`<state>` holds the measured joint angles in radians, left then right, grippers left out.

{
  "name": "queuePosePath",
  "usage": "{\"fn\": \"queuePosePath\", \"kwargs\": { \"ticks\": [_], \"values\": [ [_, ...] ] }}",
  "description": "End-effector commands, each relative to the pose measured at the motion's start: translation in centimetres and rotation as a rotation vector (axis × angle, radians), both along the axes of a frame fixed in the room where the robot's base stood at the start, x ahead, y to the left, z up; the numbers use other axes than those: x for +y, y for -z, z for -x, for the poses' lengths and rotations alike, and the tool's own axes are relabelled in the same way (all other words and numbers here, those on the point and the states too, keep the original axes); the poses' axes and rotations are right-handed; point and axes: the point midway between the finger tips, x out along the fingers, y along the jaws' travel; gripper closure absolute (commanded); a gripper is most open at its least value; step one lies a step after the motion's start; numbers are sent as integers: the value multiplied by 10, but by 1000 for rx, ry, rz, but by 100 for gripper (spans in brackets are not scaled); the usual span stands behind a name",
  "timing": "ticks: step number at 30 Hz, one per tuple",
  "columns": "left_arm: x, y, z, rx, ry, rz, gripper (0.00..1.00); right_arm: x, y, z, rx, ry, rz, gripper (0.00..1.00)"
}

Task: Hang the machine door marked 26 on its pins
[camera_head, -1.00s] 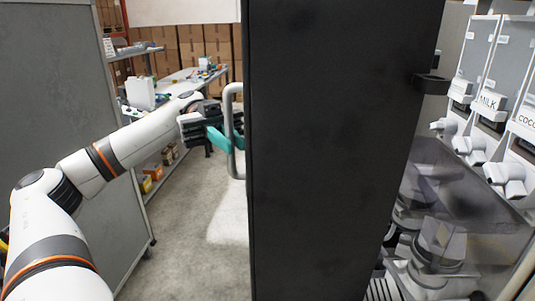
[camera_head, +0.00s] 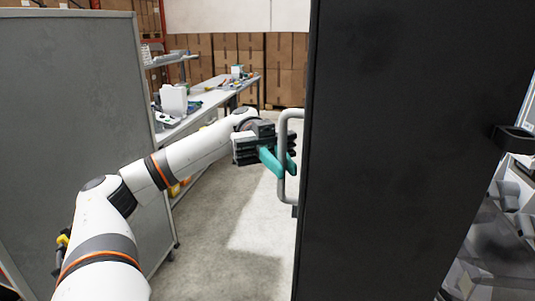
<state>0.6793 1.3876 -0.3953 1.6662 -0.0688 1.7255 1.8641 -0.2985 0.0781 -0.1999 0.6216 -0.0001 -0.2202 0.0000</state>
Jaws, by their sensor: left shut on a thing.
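The machine door, a tall dark panel (camera_head: 400,150), stands upright and fills the right middle of the head view. No number 26 shows on the face I see. A grey bar handle (camera_head: 284,150) is fixed along its left edge. My left gripper (camera_head: 282,163), with teal fingers, is shut on this handle. A black bracket (camera_head: 512,138) sticks out at the door's right side. Part of the machine's inside (camera_head: 495,235) shows at the lower right, partly behind the door. The pins cannot be made out. My right gripper is not in view.
A grey panel (camera_head: 75,130) on wheels stands close at the left, beside my left arm. A workbench (camera_head: 215,100) with small items runs behind, with stacked cardboard boxes (camera_head: 285,65) at the back. The floor (camera_head: 240,230) between panel and door is clear.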

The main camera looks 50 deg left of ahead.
Motion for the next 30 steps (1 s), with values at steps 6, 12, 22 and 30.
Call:
{"fn": "queuePosePath", "kwargs": {
  "ticks": [6,12,22,30],
  "values": [
    [-13,-5,-10,-8,1,9,100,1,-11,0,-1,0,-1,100],
    [-26,-5,-19,-8,1,8,100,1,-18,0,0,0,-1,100],
    [-46,-5,-34,-8,1,9,100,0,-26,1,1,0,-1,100],
    [-62,-4,-46,-7,1,9,100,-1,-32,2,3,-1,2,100]
  ]
}}
